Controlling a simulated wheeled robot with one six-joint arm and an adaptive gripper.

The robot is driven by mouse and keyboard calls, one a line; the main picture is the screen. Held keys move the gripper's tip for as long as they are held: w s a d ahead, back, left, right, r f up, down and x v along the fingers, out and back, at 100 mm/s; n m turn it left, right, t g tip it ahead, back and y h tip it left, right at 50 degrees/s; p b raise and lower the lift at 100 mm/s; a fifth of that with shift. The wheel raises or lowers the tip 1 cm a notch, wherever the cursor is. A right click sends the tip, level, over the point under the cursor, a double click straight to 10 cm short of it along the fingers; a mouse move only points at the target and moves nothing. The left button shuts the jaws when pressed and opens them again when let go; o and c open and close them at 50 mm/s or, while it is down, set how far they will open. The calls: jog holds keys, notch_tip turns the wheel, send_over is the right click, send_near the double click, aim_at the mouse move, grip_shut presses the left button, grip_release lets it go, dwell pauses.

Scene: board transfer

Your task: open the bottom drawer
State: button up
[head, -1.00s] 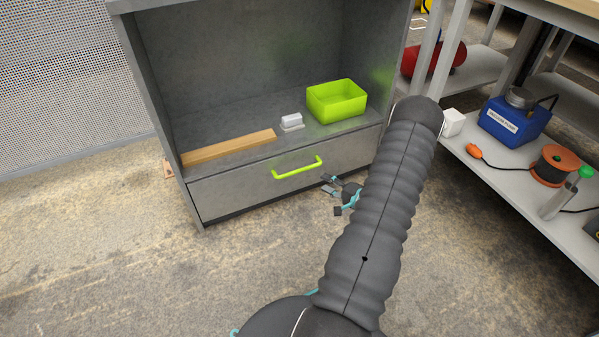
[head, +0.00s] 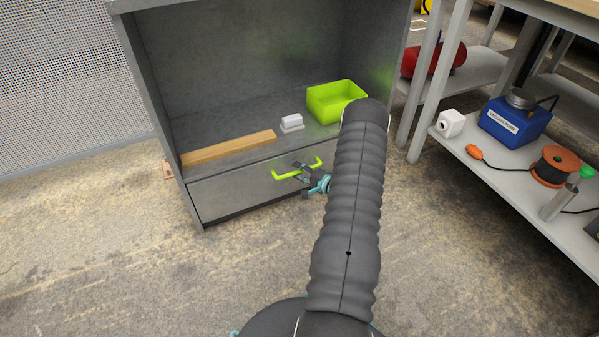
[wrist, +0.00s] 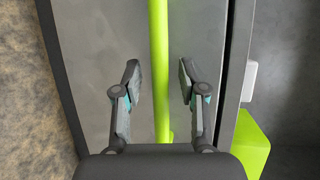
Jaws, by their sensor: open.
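The bottom drawer (head: 236,192) is a grey metal front at the base of the grey cabinet, and it is shut. Its bright green bar handle (head: 284,177) runs across the front. My gripper (head: 297,170) is at the middle of the handle, and my arm hides the drawer's right end. In the wrist view the green handle (wrist: 159,60) runs between the two open fingers of my gripper (wrist: 158,80), with a gap on each side. The drawer front (wrist: 95,60) lies behind it. How deep the fingers reach around the bar is hard to tell.
On the cabinet's shelf above the drawer lie a wooden board (head: 230,148), a small white object (head: 291,122) and a green bin (head: 330,102). A shelf unit (head: 500,190) with a blue pump (head: 513,122) stands at right. The floor (head: 150,270) before the drawer is clear at left.

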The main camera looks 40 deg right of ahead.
grip_shut()
dwell(0.3)
